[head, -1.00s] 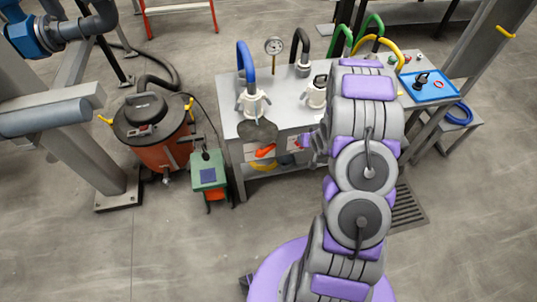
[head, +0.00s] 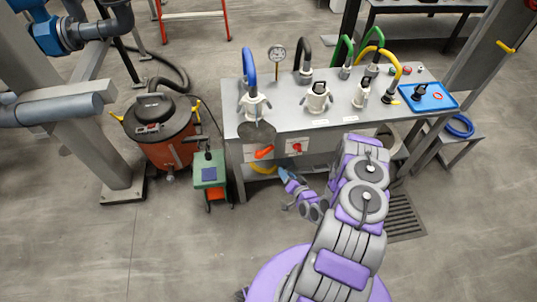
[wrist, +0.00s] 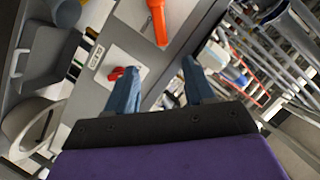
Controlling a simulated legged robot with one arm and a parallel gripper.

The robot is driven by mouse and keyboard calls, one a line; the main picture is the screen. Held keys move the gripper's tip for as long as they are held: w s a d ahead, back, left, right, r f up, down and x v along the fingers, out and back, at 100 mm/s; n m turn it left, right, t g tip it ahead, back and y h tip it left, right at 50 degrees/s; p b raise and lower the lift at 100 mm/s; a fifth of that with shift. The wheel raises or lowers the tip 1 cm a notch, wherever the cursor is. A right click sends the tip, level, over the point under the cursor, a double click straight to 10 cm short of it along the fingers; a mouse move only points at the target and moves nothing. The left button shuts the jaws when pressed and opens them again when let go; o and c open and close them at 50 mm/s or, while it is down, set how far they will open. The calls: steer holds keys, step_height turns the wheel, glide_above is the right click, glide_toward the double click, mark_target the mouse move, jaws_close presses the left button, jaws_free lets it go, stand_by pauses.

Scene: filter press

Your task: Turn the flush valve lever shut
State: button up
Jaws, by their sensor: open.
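An orange lever (head: 264,152) sits on a plate on the bench's front face, near its left end, and lies at a slight slant. It looks like the flush valve lever, but I cannot read a label on it. In the wrist view the orange lever (wrist: 157,20) is at the top, beyond the fingertips. My gripper (head: 287,175) is below and to the right of the lever, in front of the bench. Its blue fingers (wrist: 163,80) are apart with nothing between them. They do not touch the lever.
A red rotary knob (head: 296,147) is on a white plate right of the lever; it also shows in the wrist view (wrist: 125,73). The bench top (head: 290,122) holds hose fittings and a blue tray (head: 430,97). A green box (head: 210,172) and an orange vacuum (head: 165,145) stand left.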

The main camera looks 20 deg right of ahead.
mark_target(269, 151)
steer(key=b+x, duration=0.3)
steer(key=x, duration=1.4)
steer(key=shift+w, duration=0.15)
steer(key=shift+c, duration=0.4)
jaws_close()
